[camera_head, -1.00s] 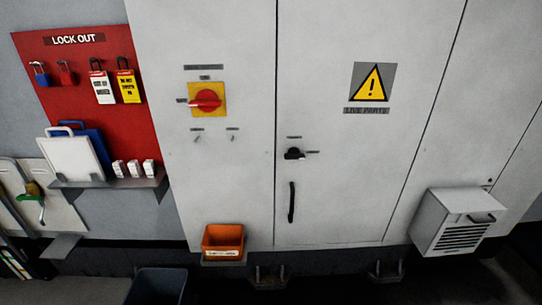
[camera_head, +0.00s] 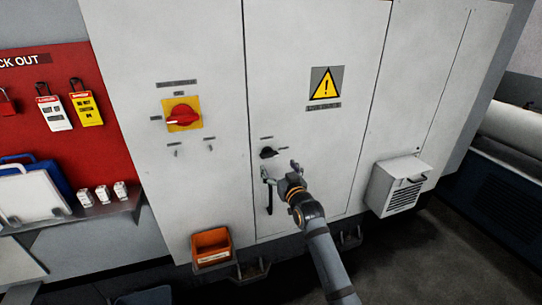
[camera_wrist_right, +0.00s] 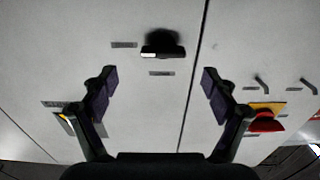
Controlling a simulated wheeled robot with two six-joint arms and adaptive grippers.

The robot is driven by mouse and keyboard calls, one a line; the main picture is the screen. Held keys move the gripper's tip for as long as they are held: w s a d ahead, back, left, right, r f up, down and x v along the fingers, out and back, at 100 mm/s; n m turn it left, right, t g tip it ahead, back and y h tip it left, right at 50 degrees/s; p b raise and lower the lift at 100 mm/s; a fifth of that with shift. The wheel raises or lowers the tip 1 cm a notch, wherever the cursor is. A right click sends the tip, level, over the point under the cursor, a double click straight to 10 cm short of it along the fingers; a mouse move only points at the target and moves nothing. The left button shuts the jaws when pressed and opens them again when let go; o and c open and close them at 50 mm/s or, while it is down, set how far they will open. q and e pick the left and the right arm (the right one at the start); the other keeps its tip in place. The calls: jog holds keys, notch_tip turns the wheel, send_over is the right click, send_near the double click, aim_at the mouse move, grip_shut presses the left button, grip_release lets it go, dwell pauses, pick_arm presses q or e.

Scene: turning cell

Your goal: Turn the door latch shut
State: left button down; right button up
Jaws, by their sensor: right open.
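The door latch (camera_head: 268,153) is a small black turn handle on the pale grey cabinet door (camera_head: 325,140). It also shows in the right wrist view (camera_wrist_right: 163,47) as a horizontal black bar with a pale left end, with small label plates beside and below it. My right gripper (camera_head: 280,169) is open and empty in front of the door, just below the latch in the head view. In the right wrist view its two fingers (camera_wrist_right: 158,95) are wide apart, and the latch is beyond them, apart from both. My left gripper is not in view.
A black pull handle (camera_head: 269,200) is below the latch, partly behind my gripper. A red rotary switch (camera_head: 181,116) on a yellow plate is to the left. An orange bin (camera_head: 212,246) is low on the left. A vented box (camera_head: 399,187) sticks out on the right.

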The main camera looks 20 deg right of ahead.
aim_at(270, 157)
jog(key=w, duration=0.4)
jog(key=w+a+p, duration=0.1)
jog(key=w, duration=0.1)
jog(key=shift+r, duration=0.1)
jog(key=shift+w+d, duration=0.2)
jog(key=shift+w, duration=0.15)
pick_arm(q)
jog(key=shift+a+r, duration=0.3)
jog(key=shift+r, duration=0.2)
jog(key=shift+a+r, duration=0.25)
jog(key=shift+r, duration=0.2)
pick_arm(e)
jog(key=shift+a, duration=0.1)
jog(key=shift+c, duration=0.2)
